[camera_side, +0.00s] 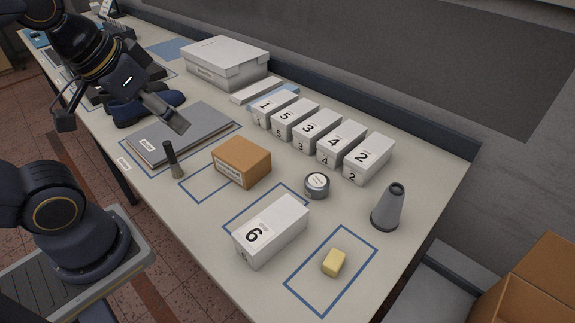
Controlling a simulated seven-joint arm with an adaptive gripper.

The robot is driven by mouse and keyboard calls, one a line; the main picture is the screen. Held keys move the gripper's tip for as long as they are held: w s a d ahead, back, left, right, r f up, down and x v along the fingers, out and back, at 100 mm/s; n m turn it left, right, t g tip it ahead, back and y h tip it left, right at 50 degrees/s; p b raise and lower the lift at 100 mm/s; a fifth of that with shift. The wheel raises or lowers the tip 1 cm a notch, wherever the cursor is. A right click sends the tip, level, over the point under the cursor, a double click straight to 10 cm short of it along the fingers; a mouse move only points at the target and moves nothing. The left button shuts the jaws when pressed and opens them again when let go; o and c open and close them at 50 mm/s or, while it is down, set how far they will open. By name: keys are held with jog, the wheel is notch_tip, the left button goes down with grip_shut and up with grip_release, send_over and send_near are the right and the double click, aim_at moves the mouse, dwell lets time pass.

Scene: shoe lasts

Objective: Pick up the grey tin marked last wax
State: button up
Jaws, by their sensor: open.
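The grey tin (317,186) is a small round can with a pale round label on its lid. It stands upright on the table between the numbered white boxes and the box marked 6; the label's print is too small to read. My gripper (180,125) is open and empty above the grey binder, well to the left of the tin and apart from it. Only part of its fingers shows clearly.
A brown carton (242,160) stands left of the tin. White box 6 (271,231) is in front, box 2 (368,159) behind, and a grey cone (388,208) to the right. A yellow block (334,262) lies nearer. A dark upright tool (171,160) stands by the binder (185,133).

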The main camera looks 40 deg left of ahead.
jog(key=o, duration=0.3)
jog(key=shift+s, duration=0.1)
notch_tip(320, 180, up, 4)
jog(key=w, duration=0.3)
jog(key=g, duration=0.6)
send_over(317, 181)
jog(key=f, duration=2.6)
jog(key=shift+s+a+f, duration=0.15)
jog(key=shift+s+a, duration=0.05)
jog(key=shift+s, duration=0.1)
jog(key=shift+w+d+f, duration=0.1)
jog(key=shift+w+f, duration=0.1)
jog(key=shift+f, duration=1.4)
jog(key=shift+w+d+f, duration=0.1)
jog(key=shift+w+f, duration=0.1)
jog(key=shift+f, duration=1.35)
